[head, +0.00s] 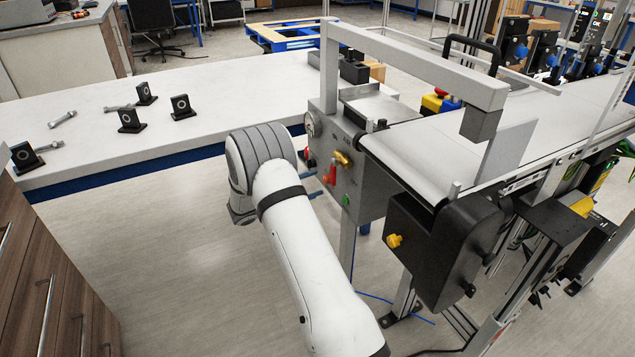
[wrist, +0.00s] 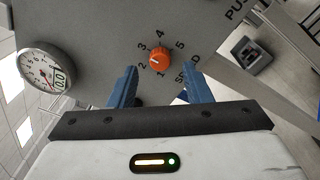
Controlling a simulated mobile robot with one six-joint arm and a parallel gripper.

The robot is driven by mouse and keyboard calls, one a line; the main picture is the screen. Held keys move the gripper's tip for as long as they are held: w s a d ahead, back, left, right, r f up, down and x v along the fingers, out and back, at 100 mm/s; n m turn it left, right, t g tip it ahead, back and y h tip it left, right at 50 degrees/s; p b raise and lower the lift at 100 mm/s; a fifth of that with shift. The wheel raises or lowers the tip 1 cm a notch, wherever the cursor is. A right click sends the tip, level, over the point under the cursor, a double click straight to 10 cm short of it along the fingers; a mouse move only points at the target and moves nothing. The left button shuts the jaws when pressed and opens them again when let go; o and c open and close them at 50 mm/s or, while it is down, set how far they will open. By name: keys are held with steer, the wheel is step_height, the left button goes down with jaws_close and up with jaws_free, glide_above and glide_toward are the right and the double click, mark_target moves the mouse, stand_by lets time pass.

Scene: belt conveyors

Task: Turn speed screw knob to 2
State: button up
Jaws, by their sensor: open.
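The speed screw knob (wrist: 160,60) is orange and round, on a grey panel in the wrist view. The numbers 1 to 5 are printed around it. Its small white mark points to the left and slightly up, seemingly between 2 and 3; the exact setting is hard to tell. My gripper (wrist: 160,90) is open, its two blue fingers apart below the knob in the picture. The knob lies beyond the gap between the fingertips, and nothing is held.
A round gauge (wrist: 46,70) is left of the knob; it also shows on the conveyor's end in the head view (head: 312,125). A white table (head: 220,95) stands behind my arm.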

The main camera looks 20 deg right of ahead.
mark_target(327, 179)
steer(key=shift+w+d, duration=0.1)
steer(key=shift+d, duration=1.25)
steer(key=shift+c, duration=0.6)
